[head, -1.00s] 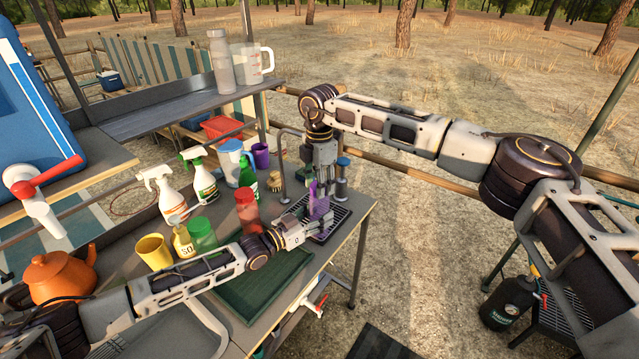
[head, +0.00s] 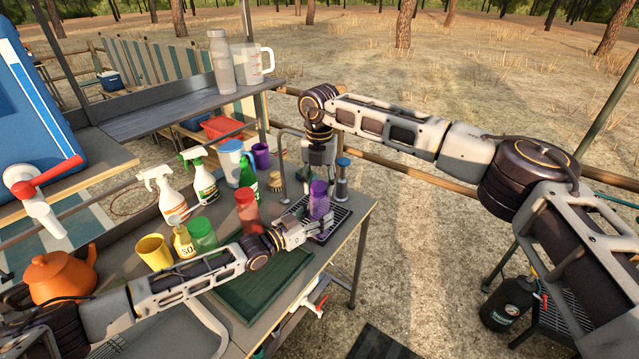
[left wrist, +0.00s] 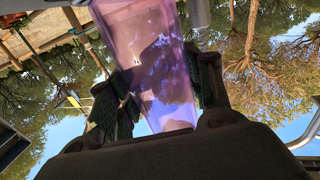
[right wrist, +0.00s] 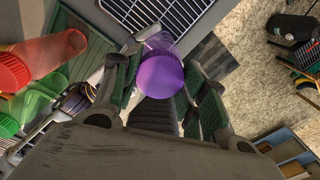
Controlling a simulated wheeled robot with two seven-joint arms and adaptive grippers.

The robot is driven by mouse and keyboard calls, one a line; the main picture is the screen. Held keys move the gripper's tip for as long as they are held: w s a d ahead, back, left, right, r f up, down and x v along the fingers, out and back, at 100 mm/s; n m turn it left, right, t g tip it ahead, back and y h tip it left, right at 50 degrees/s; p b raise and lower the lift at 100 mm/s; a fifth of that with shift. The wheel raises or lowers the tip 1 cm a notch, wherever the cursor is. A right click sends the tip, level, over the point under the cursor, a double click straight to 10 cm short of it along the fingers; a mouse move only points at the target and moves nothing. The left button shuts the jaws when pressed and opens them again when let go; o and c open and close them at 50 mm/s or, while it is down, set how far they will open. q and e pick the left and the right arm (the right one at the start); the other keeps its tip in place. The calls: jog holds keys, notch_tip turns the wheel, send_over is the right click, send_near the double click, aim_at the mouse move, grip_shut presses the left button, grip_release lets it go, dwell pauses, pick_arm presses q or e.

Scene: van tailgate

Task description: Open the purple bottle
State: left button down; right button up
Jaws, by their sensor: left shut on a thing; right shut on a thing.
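The purple bottle (head: 319,206) stands upright over the wire drainer at the counter's right end. My left gripper (head: 322,226) is shut around its translucent body, which fills the space between the fingers in the left wrist view (left wrist: 155,75). My right gripper (head: 319,180) points down from above and is shut on the bottle's purple cap (right wrist: 160,77). In the right wrist view the clear body (right wrist: 160,42) shows just beyond the cap. I cannot tell whether the cap has turned or loosened. The bottle's base is partly hidden by my left fingers.
A red container (head: 247,212), a green cup (head: 202,235) and spray bottles (head: 167,195) stand left of the grippers. A blue-topped dispenser (head: 342,178) is close behind the bottle. A green tray (head: 265,290) lies in front. A curved tap (head: 283,165) rises behind.

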jog(key=n, duration=2.2)
jog(key=shift+r, duration=0.1)
jog(key=n, duration=0.7)
jog(key=shift+n, duration=0.3)
jog(key=shift+r, duration=1.2)
dwell(1.0)
jog(key=shift+r, duration=1.9)
